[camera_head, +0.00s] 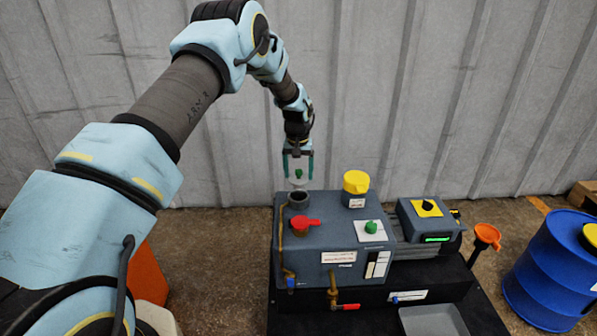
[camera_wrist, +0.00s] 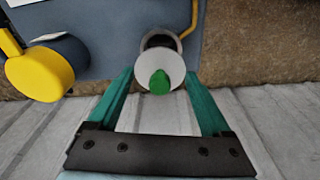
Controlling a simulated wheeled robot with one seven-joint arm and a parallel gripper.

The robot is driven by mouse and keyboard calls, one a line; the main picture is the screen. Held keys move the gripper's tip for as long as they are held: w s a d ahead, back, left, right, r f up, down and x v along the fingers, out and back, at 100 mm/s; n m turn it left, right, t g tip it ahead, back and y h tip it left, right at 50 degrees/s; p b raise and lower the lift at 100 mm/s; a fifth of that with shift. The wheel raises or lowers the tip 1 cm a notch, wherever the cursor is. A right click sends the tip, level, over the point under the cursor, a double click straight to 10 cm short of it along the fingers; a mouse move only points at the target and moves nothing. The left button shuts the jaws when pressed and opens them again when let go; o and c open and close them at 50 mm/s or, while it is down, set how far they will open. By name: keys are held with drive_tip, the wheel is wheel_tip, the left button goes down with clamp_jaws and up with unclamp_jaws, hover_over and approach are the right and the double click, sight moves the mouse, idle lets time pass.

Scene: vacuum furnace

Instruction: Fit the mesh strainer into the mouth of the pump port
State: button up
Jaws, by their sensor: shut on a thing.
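The mesh strainer (camera_head: 298,182) shows as a pale disc with a green knob on top. It also shows in the wrist view (camera_wrist: 147,70). My gripper (camera_head: 298,175) has its teal fingers around the strainer and is shut on it, holding it in the air. The pump port (camera_head: 299,201) is a grey upright collar at the back left of the machine's top. The strainer hangs just above the port, apart from it in the head view. In the wrist view the strainer partly covers the port's dark mouth (camera_wrist: 160,41). The strainer's underside is hidden in the wrist view.
A yellow-capped port (camera_head: 356,184) stands to the right on the machine (camera_head: 330,235). A red handle (camera_head: 305,225) is in front of the pump port, and a green knob (camera_head: 371,227) is farther right. A corrugated wall (camera_head: 420,100) stands behind. A blue drum (camera_head: 550,270) is at right.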

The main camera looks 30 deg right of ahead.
sight(298, 187)
drive_tip(key=shift+f+b, duration=1.65)
drive_tip(key=shift+f, duration=1.4)
drive_tip(key=shift+f, duration=0.25)
drive_tip(key=o, duration=1.2)
drive_tip(key=shift+c, duration=0.2)
drive_tip(key=r, duration=0.7)
drive_tip(key=s+r, duration=0.1)
drive_tip(key=r, duration=0.2)
drive_tip(key=shift+a+r, duration=0.35)
drive_tip(key=shift+a, duration=0.05)
